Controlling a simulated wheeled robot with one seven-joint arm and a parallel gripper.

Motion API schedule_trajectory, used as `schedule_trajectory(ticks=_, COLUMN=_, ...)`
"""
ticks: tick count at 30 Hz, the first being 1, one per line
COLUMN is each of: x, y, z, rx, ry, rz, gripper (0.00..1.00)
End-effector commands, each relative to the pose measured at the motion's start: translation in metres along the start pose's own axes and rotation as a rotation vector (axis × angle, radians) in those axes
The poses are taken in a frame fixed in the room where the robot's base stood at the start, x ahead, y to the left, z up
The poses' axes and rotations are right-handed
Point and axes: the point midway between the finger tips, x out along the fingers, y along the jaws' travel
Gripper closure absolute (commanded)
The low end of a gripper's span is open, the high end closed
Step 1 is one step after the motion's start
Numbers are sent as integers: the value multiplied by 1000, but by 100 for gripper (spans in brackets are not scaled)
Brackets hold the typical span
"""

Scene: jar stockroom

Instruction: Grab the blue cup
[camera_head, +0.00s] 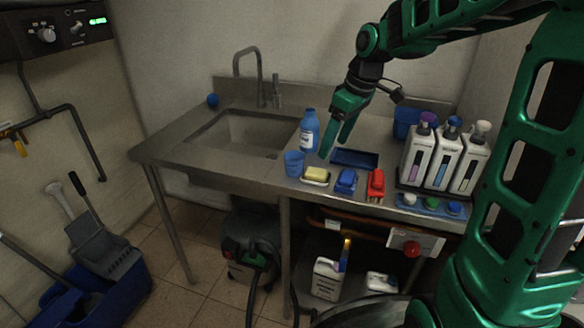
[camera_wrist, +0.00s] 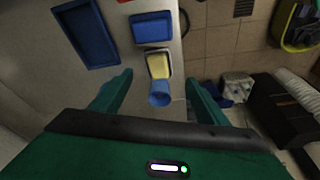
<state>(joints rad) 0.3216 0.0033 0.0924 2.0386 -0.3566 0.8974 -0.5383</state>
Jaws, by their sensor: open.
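The blue cup (camera_head: 294,164) stands on the metal counter near its front edge, just left of the yellow sponge. In the wrist view the blue cup (camera_wrist: 160,94) shows ahead, between my two fingers in the picture. My gripper (camera_head: 334,148) is open and empty. It is above the counter, to the right of the cup in the head view, with its fingers pointing down. In the wrist view the green fingers (camera_wrist: 158,85) are spread apart on either side of the cup, and I see no contact with it.
A blue bottle (camera_head: 309,132) stands just behind the cup. The sink (camera_head: 240,135) is left. Large dispenser bottles (camera_head: 441,160) stand far right.

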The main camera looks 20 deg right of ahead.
Motion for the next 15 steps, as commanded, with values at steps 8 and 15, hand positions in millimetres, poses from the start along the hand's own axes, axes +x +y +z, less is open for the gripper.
schedule_trajectory(ticks=8, x=16, y=-1, z=-75, rx=-279, ry=103, rz=-70, gripper=32)
schedule_trajectory(ticks=15, x=38, y=-5, z=-88, rx=-323, ry=121, rz=-84, gripper=32)
